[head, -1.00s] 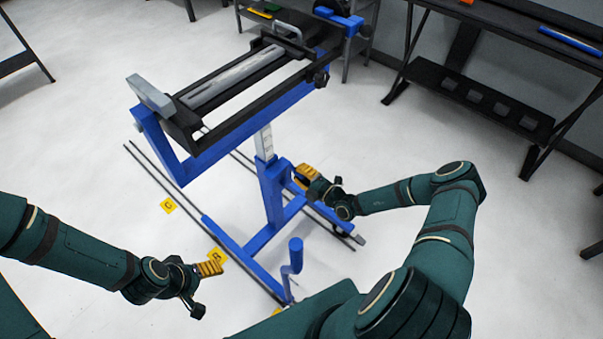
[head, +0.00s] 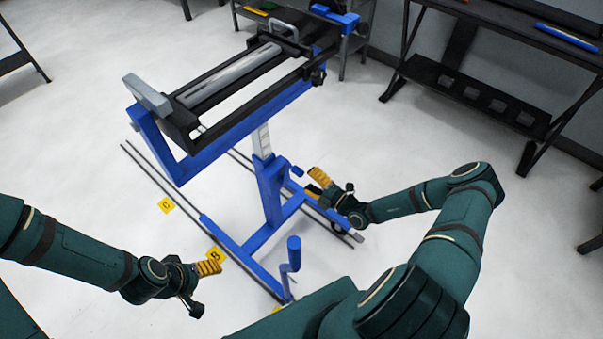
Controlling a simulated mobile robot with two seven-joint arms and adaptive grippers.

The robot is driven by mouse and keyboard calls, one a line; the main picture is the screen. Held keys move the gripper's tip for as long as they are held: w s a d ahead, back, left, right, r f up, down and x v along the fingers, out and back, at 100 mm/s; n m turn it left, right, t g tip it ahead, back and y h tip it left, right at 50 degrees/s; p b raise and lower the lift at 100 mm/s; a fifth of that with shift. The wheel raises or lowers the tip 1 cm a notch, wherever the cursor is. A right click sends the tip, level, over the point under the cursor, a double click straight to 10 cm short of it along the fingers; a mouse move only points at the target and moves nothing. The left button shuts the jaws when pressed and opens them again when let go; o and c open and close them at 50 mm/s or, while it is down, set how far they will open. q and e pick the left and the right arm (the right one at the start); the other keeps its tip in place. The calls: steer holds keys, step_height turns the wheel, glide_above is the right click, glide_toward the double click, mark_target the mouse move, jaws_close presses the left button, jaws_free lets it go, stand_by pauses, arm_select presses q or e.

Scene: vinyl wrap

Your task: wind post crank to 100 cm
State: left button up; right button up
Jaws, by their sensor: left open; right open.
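The blue post (head: 270,190) stands upright on the blue base of the wheeled stand. A pale scale strip (head: 262,141) shows at its top; its marks are too small to read. A small blue knob (head: 297,171), seemingly the post crank's handle, sticks out on the post's right side. My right gripper (head: 316,183) is open just right of the knob, with a small gap between them in the picture. My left gripper (head: 206,284) is open and empty, low at the left, over the floor beside the base rail.
The stand's black and blue frame (head: 235,120) carries a grey roll (head: 235,75). Another upright blue handle (head: 294,252) rises at the base's front. A dark bench (head: 470,90) stands back right.

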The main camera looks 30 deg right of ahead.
steer(key=v, duration=0.6)
steer(key=shift+s, duration=0.15)
steer(key=shift+d, duration=0.1)
